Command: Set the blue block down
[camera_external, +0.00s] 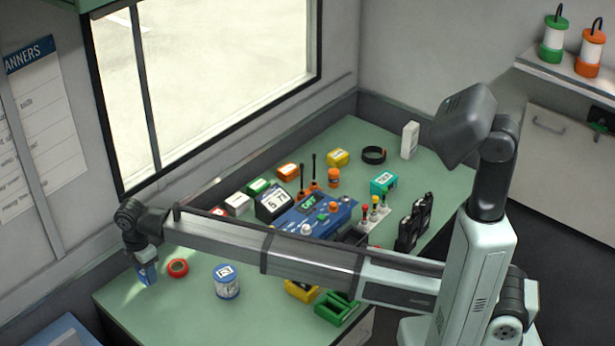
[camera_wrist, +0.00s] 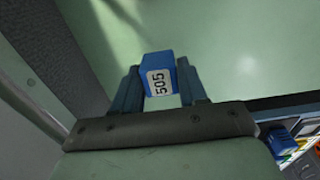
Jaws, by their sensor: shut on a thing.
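The blue block (camera_wrist: 158,65) has a white label reading "505" and sits between the two fingers of my gripper (camera_wrist: 160,88) in the wrist view. The fingers touch it on both sides. In the external view my gripper (camera_external: 146,270) points down at the far left end of the green table (camera_external: 190,310). The block is mostly hidden by the fingers there. Bare green tabletop shows beyond the block in the wrist view. I cannot tell whether the block touches the table.
A red tape ring (camera_external: 178,267) lies just right of my gripper, and a blue-and-white can (camera_external: 227,281) stands farther right. A blue control panel (camera_external: 315,213), several small coloured boxes and black radios (camera_external: 414,222) fill the table's middle and far parts. The wall and window run along the left.

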